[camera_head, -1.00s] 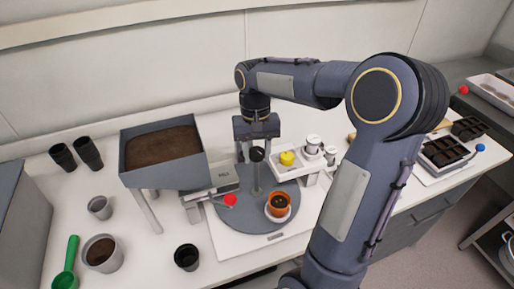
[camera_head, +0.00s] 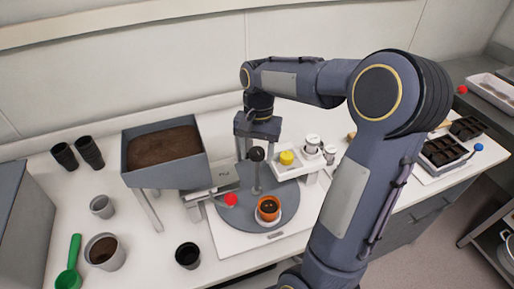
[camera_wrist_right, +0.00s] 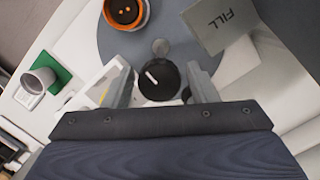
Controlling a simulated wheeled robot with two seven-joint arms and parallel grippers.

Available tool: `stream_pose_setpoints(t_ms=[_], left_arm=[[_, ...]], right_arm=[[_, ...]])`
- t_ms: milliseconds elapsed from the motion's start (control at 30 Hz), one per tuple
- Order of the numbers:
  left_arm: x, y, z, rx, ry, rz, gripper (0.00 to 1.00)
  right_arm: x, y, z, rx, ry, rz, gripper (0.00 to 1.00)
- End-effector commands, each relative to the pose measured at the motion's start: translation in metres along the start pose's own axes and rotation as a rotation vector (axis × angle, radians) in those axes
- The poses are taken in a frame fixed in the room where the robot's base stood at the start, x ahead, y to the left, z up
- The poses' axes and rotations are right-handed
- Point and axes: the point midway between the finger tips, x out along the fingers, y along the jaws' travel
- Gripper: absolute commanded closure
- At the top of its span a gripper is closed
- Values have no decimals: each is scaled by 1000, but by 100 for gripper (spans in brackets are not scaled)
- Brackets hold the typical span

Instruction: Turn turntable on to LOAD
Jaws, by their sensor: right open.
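The grey round turntable (camera_head: 232,214) lies on a white base. An upright post with a black ball knob (camera_head: 257,154) stands on it. An orange pot (camera_head: 268,208) with dark soil sits on a white saucer near its front edge. My right gripper (camera_head: 256,150) points down at the knob, fingers apart. In the right wrist view the knob (camera_wrist_right: 158,82) lies between the two open fingers (camera_wrist_right: 160,88); contact cannot be told. A panel marked FILL (camera_wrist_right: 222,20) shows there beside the disc. No LOAD label is readable. My left gripper is not in view.
A soil hopper (camera_head: 164,170) on legs stands left of the turntable, with a red ball-ended lever (camera_head: 231,199) near the disc. A white holder (camera_head: 298,168) with a yellow-topped item is right. Several dark cups and a green scoop (camera_head: 69,265) are left.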

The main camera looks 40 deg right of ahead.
Motion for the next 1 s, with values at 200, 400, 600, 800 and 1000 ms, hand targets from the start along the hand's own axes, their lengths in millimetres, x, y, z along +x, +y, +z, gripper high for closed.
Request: stream_pose_setpoints(t_ms=[200,400,600,800,1000], left_arm=[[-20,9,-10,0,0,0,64],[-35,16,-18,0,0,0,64],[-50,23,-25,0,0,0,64],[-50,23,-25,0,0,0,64],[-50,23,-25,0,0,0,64]], right_arm=[[-26,0,4,0,1,-1,47],[-46,0,7,0,1,-1,47],[-65,0,10,0,1,-1,47],[-66,0,10,0,1,-1,47],[-66,0,11,-3,2,-3,47]])
